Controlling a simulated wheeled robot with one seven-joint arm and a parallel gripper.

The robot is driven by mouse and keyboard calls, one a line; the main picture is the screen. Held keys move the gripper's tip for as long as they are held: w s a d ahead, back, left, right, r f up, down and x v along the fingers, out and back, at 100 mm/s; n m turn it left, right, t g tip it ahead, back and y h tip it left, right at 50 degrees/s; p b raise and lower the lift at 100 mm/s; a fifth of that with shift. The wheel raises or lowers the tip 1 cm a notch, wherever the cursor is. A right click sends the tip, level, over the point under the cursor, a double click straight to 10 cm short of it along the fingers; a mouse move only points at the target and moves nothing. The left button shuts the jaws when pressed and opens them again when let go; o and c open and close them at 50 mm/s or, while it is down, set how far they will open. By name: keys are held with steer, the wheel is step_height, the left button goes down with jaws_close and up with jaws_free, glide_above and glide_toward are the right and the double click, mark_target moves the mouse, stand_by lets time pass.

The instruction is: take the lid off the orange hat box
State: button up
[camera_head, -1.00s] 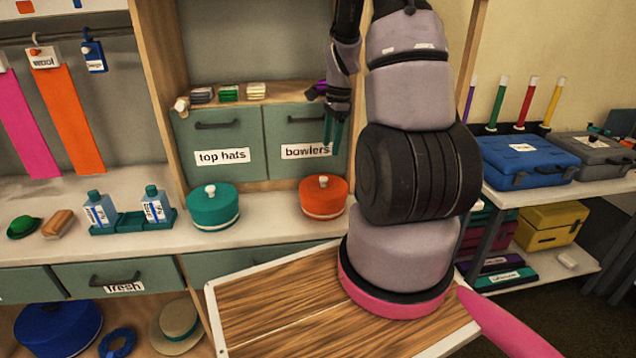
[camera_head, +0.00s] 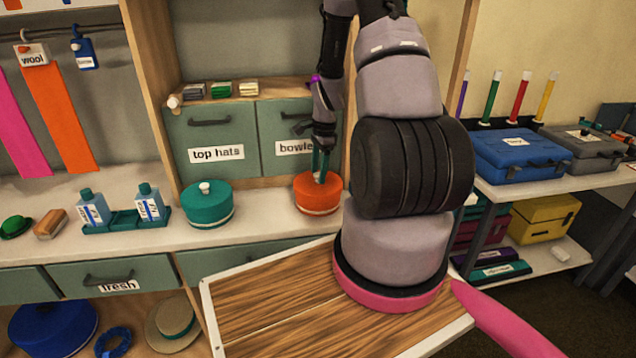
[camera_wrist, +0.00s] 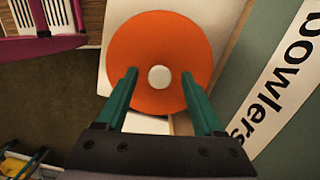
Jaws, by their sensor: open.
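The orange hat box (camera_head: 318,199) stands on the white counter in front of the "bowlers" drawer, with its lid on. In the wrist view its round orange lid (camera_wrist: 160,38) has a white knob (camera_wrist: 159,77) in the middle. My gripper (camera_head: 321,172) points down just above the lid. Its two teal fingers (camera_wrist: 159,76) are open, one on each side of the knob and apart from it. In the head view the fingers hide the knob.
A teal hat box (camera_head: 207,206) with a white knob stands to the left on the same counter. The "bowlers" drawer front (camera_head: 283,135) is close behind the orange box. Folded cloths (camera_head: 220,90) lie on the shelf above.

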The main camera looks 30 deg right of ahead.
jaws_close()
